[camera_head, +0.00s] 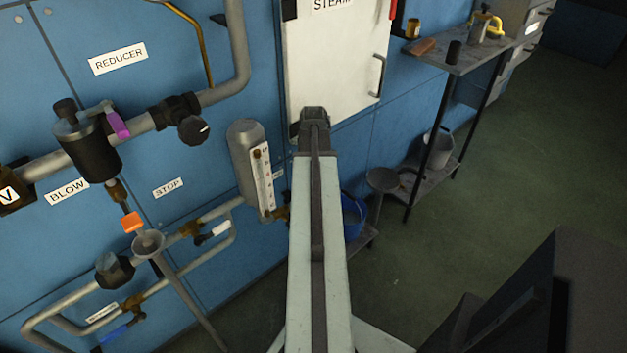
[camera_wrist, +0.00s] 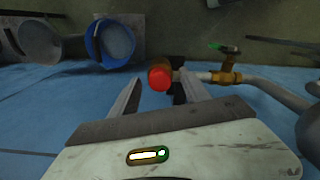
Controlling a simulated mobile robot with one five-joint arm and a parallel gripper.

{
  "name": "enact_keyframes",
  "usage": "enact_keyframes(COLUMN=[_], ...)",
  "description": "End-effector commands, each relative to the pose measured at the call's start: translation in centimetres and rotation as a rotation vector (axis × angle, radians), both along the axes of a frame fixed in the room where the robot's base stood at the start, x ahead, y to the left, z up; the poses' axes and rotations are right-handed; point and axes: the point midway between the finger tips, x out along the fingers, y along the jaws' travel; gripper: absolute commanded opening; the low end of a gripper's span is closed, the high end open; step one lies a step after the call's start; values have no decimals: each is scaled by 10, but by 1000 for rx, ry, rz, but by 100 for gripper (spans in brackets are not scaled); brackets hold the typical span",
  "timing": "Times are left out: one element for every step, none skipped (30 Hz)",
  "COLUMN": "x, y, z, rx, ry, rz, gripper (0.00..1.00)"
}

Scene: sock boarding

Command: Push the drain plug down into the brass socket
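In the wrist view, a round red drain plug (camera_wrist: 159,79) shows in front of a brass fitting (camera_wrist: 158,63), which looks like the socket. The brass fitting joins a grey pipe running right. My gripper (camera_wrist: 161,82) is open, one finger on each side of the red plug in the picture. I cannot tell whether a finger touches it or how deep the plug sits. In the head view my arm hides the plug, socket and gripper fingers.
A brass valve with a green handle (camera_wrist: 228,52) sits on the pipe right of the plug. A blue bucket (camera_wrist: 112,42) stands to the left. The head view shows a grey gauge cylinder (camera_head: 243,165), a white steam door (camera_head: 335,60) and a side table (camera_head: 465,62).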

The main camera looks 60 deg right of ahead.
Motion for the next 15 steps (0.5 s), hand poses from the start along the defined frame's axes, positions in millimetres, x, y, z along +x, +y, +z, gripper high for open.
enact_keyframes(x=[0, 0, 0, 0, 0, 0, 0, 0, 0, 0, 0, 0, 0, 0, 0], y=[0, 0, 0, 0, 0, 0, 0, 0, 0, 0, 0, 0, 0, 0, 0], z=[0, 1, 3, 5, 8, 12, 16, 20, 27, 32, 38, 46, 52, 58, 65], rx=[0, 0, 0, 0, 0, 0, 0, 0, 0, 0, 0, 0, 0, 0, 0], ry=[0, 0, 0, 0, 0, 0, 0, 0, 0, 0, 0, 0, 0, 0, 0], rz=[0, 0, 0, 0, 0, 0, 0, 0, 0, 0, 0, 0, 0, 0, 0], gripper=[55, 55, 55, 55, 55, 55, 55, 55, 55, 55, 55, 55, 55, 55, 55])
